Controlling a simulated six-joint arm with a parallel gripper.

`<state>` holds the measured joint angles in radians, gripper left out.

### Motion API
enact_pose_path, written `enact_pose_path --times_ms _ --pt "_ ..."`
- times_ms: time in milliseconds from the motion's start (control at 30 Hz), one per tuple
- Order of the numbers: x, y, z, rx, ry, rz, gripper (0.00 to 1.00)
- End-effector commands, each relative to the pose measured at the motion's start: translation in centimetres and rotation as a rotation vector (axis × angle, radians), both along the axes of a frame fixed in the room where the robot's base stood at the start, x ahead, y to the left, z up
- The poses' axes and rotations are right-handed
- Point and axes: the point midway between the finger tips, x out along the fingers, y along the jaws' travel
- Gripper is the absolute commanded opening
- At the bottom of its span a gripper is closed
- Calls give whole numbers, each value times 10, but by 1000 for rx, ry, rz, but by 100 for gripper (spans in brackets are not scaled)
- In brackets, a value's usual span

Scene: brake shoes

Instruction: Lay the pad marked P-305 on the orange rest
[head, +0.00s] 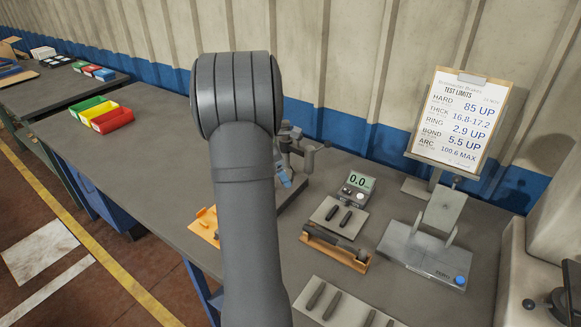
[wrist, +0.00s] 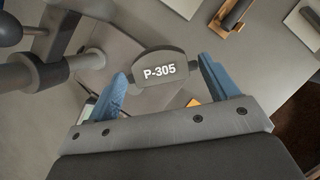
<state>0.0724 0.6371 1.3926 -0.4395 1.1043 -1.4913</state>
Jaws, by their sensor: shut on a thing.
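The pad marked P-305 (wrist: 162,72) is dark grey with white lettering and sits between the two blue fingers of my gripper (wrist: 166,80) in the wrist view. My gripper is shut on it. In the head view my arm hides the pad and most of the gripper; a bit of blue finger (head: 284,178) shows beside a grey fixture. An orange piece (head: 204,224) lies on the bench left of my arm, partly hidden by it. A small orange patch (wrist: 193,103) shows below the pad in the wrist view; I cannot tell whether it is the same piece.
A grey fixture with a rod and knob (head: 302,143) stands close by the gripper. To the right are an orange-edged holder (head: 352,263) with a dark bar, a gauge (head: 357,186), a plate with pads (head: 338,310) and a grey tester (head: 430,255).

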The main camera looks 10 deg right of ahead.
Motion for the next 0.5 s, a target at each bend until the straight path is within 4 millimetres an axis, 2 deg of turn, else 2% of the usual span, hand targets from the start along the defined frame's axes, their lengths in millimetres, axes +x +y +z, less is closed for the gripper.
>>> enact_pose_path --times_ms 500 --pt "5 57 -18 3 0 -934 48"
